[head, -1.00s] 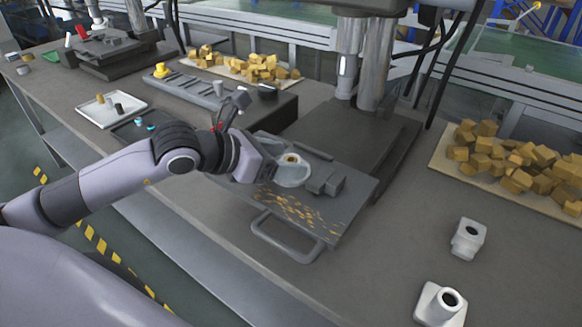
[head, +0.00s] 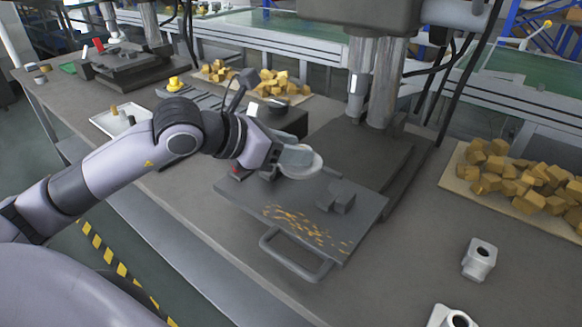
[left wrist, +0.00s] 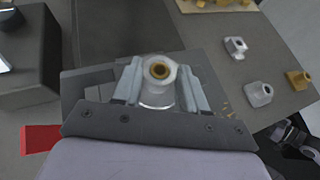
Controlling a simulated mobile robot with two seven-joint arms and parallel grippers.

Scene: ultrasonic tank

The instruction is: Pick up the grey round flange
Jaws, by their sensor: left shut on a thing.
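The grey round flange (head: 303,163) is in the grasp of my left gripper (head: 284,158), above the far part of the dark plate (head: 245,197). In the left wrist view the flange (left wrist: 158,98) sits between the two fingers of my left gripper (left wrist: 157,88), which are shut on it from both sides. A brass-coloured ring shows in its raised middle there. In the head view the fingers partly cover the flange's left side.
A grey block (head: 337,197) and scattered yellow chips lie on the plate, which has a loop handle (head: 290,262) in front. Press columns (head: 372,85) stand behind. Pale fittings (head: 479,259) stand at right, near a board of yellow blocks (head: 455,189). Bare tabletop lies between.

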